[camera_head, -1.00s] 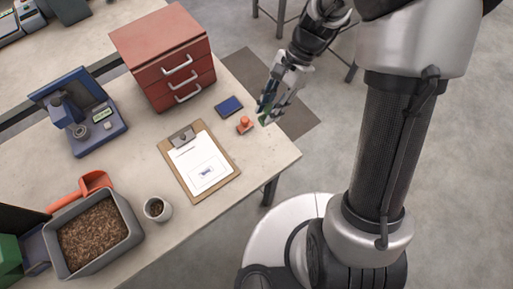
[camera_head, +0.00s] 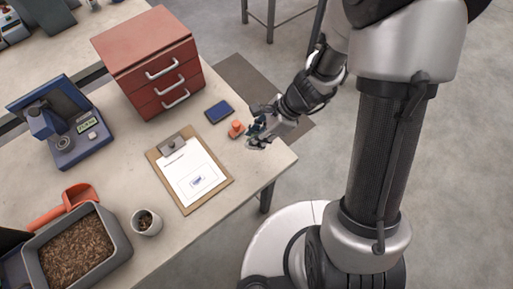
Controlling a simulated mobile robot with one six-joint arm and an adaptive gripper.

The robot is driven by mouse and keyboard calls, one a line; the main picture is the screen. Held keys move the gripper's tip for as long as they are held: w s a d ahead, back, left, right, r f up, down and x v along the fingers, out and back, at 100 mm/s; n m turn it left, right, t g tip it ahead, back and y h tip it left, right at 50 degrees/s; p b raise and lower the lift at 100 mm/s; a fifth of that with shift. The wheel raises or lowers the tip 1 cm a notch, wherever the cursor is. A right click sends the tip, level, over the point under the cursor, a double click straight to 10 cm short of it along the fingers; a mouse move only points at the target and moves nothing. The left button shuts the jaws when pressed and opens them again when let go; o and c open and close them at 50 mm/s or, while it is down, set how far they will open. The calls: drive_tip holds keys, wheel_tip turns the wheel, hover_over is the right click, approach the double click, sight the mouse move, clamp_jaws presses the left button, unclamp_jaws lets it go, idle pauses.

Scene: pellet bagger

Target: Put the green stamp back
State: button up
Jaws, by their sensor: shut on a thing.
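My gripper (camera_head: 256,130) is low by the table's right edge, just right of the orange stamp (camera_head: 236,129). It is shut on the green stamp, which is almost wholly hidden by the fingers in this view. I cannot tell whether the green stamp touches the table. The orange stamp stands upright on the table. The blue ink pad (camera_head: 219,112) lies above and left of the orange stamp. A clipboard (camera_head: 223,182) holds a white sheet (camera_head: 193,164) with a dark mark inside a printed box.
A red drawer cabinet (camera_head: 150,60) stands behind the ink pad. A blue scale (camera_head: 65,140), a cup (camera_head: 147,222), an orange scoop (camera_head: 62,205) and a grey bin of pellets (camera_head: 116,235) are to the left. The table's right edge (camera_head: 285,165) is close to my gripper.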

drive_tip(key=shift+f+b, duration=1.1)
drive_tip(key=shift+f, duration=1.6)
drive_tip(key=shift+f, duration=0.15)
drive_tip(key=o, duration=0.9)
drive_tip(key=shift+r, duration=0.3)
drive_tip(key=p+v, duration=0.5)
drive_tip(key=v, duration=0.7)
